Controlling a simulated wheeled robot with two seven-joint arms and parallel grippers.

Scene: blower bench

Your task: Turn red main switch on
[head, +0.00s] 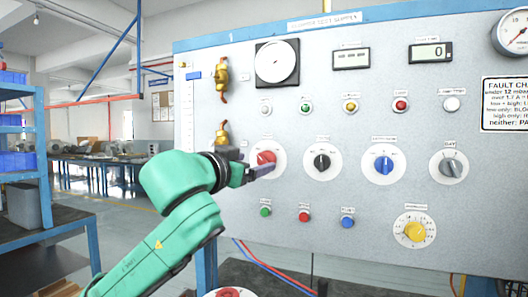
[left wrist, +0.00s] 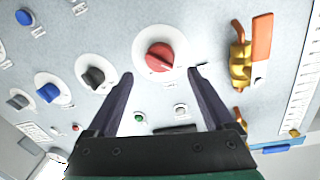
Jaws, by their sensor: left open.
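The red main switch (head: 266,156) is a rotary knob on a round white plate at the left end of a row of knobs on the grey panel. In the left wrist view the red knob (left wrist: 160,57) lies ahead of and between my open fingers. My left gripper (head: 258,171) is at the switch in the head view, its fingers hiding the lower left of the plate. The gripper (left wrist: 160,74) is empty, with a gap on both sides of the knob; contact with the panel cannot be told. The plate's markings are too small to read. My right gripper is not visible.
Black (head: 322,161), blue (head: 383,164) and grey (head: 448,167) knobs sit right of the switch. Brass valves with orange handles (head: 222,76) are above left. Small push buttons (head: 304,217) and a yellow dial (head: 414,231) are below. A blue shelf (head: 20,150) stands far left.

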